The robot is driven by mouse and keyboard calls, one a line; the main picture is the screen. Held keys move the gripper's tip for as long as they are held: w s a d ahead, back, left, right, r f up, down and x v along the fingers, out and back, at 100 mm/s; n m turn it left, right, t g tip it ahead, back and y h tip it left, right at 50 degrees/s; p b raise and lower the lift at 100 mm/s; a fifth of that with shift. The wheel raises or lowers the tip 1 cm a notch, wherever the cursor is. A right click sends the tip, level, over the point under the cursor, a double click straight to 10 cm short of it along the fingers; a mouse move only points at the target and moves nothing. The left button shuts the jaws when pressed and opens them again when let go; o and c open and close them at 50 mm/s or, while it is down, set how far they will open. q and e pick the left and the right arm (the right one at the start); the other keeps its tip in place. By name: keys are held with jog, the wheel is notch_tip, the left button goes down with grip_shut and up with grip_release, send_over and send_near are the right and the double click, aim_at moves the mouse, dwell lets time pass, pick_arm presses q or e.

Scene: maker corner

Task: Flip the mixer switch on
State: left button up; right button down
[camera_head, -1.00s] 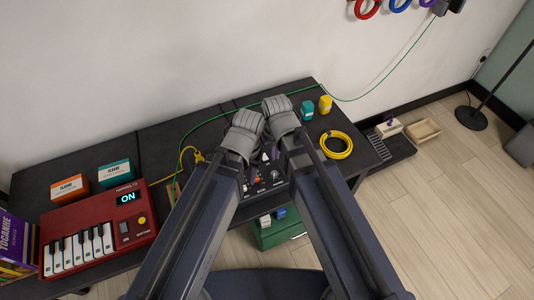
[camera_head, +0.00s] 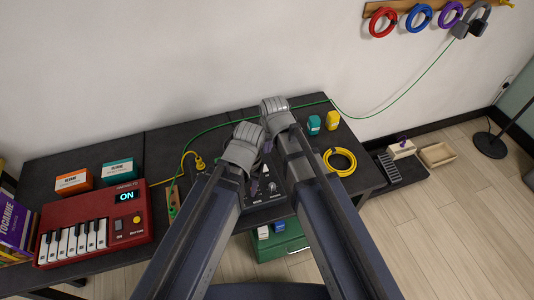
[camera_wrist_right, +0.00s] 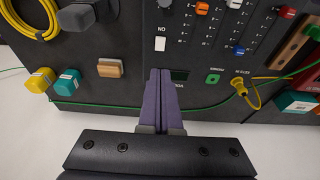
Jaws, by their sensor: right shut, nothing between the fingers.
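The black mixer (camera_wrist_right: 125,30) lies on the table, mostly hidden behind my arms in the head view, where part of its panel (camera_head: 272,188) shows. Its white switch (camera_wrist_right: 160,44), marked ON, stands just beyond my right fingertips in the right wrist view, with a small gap in the picture. I cannot tell its tilt. The small display (camera_wrist_right: 180,75) looks dark. My right gripper (camera_wrist_right: 160,72) is shut and empty, its purple fingers over the panel; it also shows in the head view (camera_head: 268,147).
A red keyboard (camera_head: 120,228) with a lit ON display stands at the left. A yellow cable coil (camera_head: 350,156) and teal and yellow blocks (camera_head: 332,119) lie at the right. A green cable (camera_wrist_right: 120,105) runs along the back.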

aim_at(265, 170)
pick_arm(q)
notch_tip(265, 170, down, 12)
jog(key=b, duration=1.1)
jog(key=shift+b, duration=0.3)
pick_arm(e)
jog(key=x, duration=0.8)
jog(key=s+x, duration=0.1)
jog(key=x, duration=0.3)
jog(key=shift+d+f, duration=0.1)
jog(key=shift+f, duration=0.1)
pick_arm(q)
jog(key=shift+f+b, duration=0.45)
jog(key=shift+f, duration=0.05)
pick_arm(e)
jog(key=shift+f, duration=0.45)
pick_arm(q)
jog(key=shift+f, duration=0.1)
pick_arm(e)
jog(key=shift+f, duration=0.1)
pick_arm(q)
jog(key=shift+f+b, duration=0.25)
jog(key=shift+b, duration=0.15)
pick_arm(e)
jog(key=shift+s+f, duration=0.15)
jog(key=shift+f, duration=0.15)
jog(key=shift+r, duration=0.1)
pick_arm(q)
jog(key=shift+r, duration=0.15)
